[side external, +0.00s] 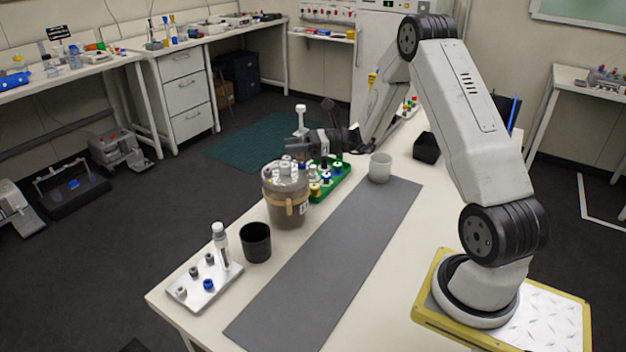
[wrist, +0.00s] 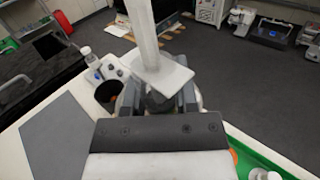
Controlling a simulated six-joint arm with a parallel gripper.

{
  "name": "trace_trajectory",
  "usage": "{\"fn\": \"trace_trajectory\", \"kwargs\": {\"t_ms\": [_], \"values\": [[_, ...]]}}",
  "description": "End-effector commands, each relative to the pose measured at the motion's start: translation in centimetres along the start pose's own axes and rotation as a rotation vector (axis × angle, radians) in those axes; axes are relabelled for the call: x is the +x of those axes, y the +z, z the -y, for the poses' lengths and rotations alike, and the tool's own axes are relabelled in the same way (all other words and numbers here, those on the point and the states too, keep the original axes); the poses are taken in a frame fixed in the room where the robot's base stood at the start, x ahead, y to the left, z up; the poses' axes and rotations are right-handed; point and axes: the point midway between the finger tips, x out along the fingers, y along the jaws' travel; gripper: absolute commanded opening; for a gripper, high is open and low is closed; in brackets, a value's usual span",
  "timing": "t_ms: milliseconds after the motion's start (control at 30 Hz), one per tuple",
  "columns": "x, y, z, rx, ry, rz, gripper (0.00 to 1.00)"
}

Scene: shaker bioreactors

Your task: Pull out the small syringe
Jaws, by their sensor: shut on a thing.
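My gripper (side external: 297,146) is shut on a white syringe (side external: 300,122), which stands upright with its plunger above the jaws. In the wrist view, the syringe's pale plunger and flange (wrist: 166,78) show between the two dark fingers of my gripper (wrist: 162,98). The grey-brown vessel (side external: 290,208) with several pale caps on its lid stands just below my gripper. The syringe's lower end is hidden behind the gripper, so I cannot tell whether it touches the vessel or the green rack.
A green rack (side external: 342,180) with several coloured caps stands behind the vessel. A black cup (side external: 256,243) and a white rack (side external: 211,289) holding an upright syringe (side external: 220,243) are at front left. The grey mat (side external: 325,265) is clear.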

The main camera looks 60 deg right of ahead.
Motion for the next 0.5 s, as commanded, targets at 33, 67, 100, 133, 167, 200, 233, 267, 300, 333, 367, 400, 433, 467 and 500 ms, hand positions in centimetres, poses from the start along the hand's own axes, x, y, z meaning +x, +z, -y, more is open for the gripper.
{"fn": "trace_trajectory", "kwargs": {"t_ms": [33, 67, 100, 133, 167, 200, 233, 267, 300, 333, 367, 400, 433, 467, 500], "values": [[0.0, 0.08, -0.01, 0.0, 0.0, 0.0, 0.0], [0.0, 0.1, -0.01, 0.0, 0.0, 0.0, 0.0], [0.0, 0.12, -0.01, 0.0, 0.0, 0.0, 0.0], [0.0, 0.13, -0.01, 0.0, 0.0, 0.0, 0.0], [0.0, 0.14, -0.01, 0.0, 0.0, 0.0, 0.0], [0.0, 0.14, -0.01, 0.0, 0.0, 0.0, 0.0], [0.0, 0.14, -0.01, 0.0, 0.0, 0.0, 0.0], [0.0, 0.14, -0.01, 0.0, 0.0, 0.0, 0.0], [0.0, 0.15, -0.01, 0.0, 0.0, 0.0, 0.0], [0.0, 0.17, -0.01, 0.0, 0.0, 0.0, 0.0], [0.0, 0.19, -0.01, 0.0, 0.0, 0.0, 0.0], [0.0, 0.23, 0.0, 0.0, 0.0, 0.0, 0.0], [0.0, 0.27, 0.0, 0.0, 0.0, 0.0, 0.0], [0.0, 0.32, 0.0, 0.0, 0.0, 0.0, 0.0], [0.0, 0.39, 0.0, -0.001, 0.0, 0.0, 0.0]]}}
